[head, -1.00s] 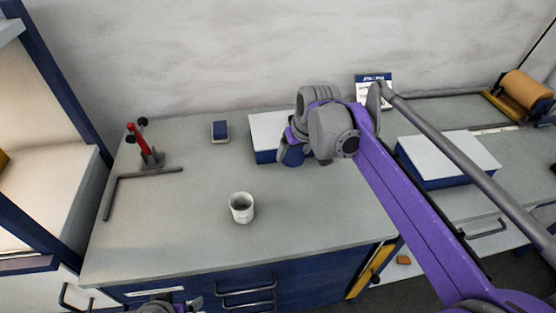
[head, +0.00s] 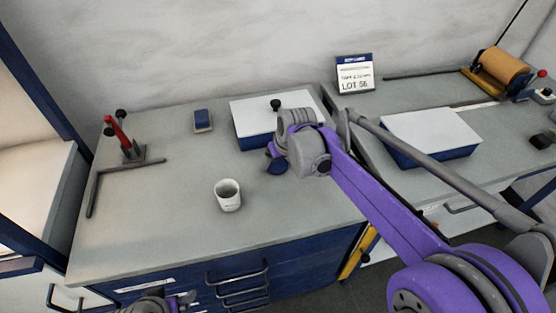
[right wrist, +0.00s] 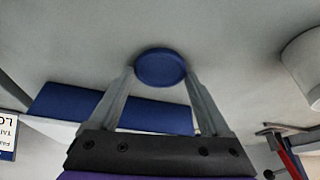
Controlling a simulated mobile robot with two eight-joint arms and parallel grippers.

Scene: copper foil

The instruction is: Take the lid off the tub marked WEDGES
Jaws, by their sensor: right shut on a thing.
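My right gripper (head: 272,158) is shut on a round blue thing (head: 278,168), in front of the white-topped box. In the right wrist view the blue disc (right wrist: 160,67) sits between the two fingertips; it looks like a lid, but whether anything hangs below it is hidden. A white round tub (head: 228,197) stands upright on the counter, left of and nearer than the gripper, with an open, dark mouth. Part of it also shows in the right wrist view (right wrist: 308,68). I cannot read WEDGES on it. My left gripper (head: 187,299) shows only partly at the bottom edge.
A blue box with white top (head: 255,108) stands behind the right gripper; another (head: 430,130) is to the right. A red-handled clamp (head: 122,135), an L-shaped bar (head: 95,190) and a small blue block (head: 202,120) are at left. The counter's front middle is clear.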

